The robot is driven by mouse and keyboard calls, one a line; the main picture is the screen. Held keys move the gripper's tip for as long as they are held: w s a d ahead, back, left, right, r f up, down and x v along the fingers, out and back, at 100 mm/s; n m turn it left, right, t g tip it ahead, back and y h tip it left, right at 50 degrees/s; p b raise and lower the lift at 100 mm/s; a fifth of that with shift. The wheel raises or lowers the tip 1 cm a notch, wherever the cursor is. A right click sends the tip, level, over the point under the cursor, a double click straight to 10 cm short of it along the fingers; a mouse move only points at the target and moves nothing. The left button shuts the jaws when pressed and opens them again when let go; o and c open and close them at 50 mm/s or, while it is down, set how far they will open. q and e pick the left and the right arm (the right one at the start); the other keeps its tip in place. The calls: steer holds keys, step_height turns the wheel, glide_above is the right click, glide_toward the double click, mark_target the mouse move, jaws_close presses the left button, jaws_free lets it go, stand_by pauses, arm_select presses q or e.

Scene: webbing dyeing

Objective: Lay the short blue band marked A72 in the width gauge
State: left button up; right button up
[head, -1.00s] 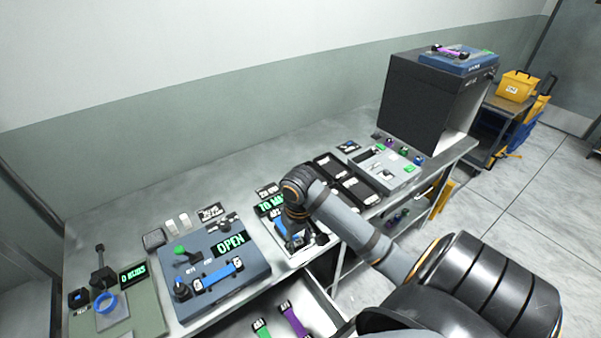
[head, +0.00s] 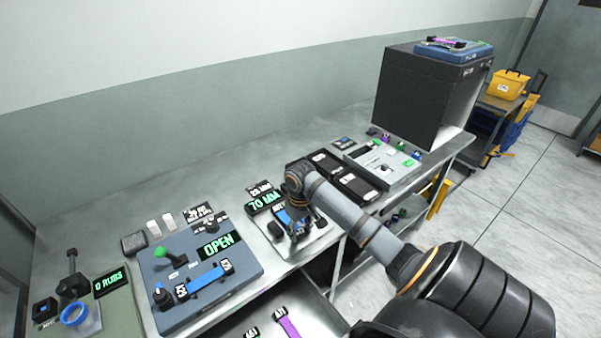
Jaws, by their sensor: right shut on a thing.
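My right gripper (head: 297,238) points down over the width gauge (head: 310,248), a light plate with a green "70 MM" display (head: 263,203) behind it. It is shut on a short blue band (head: 285,222), partly hidden by the fingers. The band is at the gauge, but I cannot tell whether it lies flat in it. Its mark is not readable here. My left gripper is not in view.
Left of the gauge is a blue-grey fixture (head: 165,318) with an "OPEN" display and another blue band (head: 205,281) on it. Black trays (head: 355,185) and a grey button panel (head: 402,172) stand to the right. An open drawer (head: 310,318) below holds a purple band (head: 288,323).

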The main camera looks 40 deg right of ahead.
steer(key=shift+f, duration=0.15)
steer(key=o, duration=0.7)
steer(key=shift+f, duration=0.1)
steer(key=o, duration=0.5)
steer(key=shift+c, duration=0.2)
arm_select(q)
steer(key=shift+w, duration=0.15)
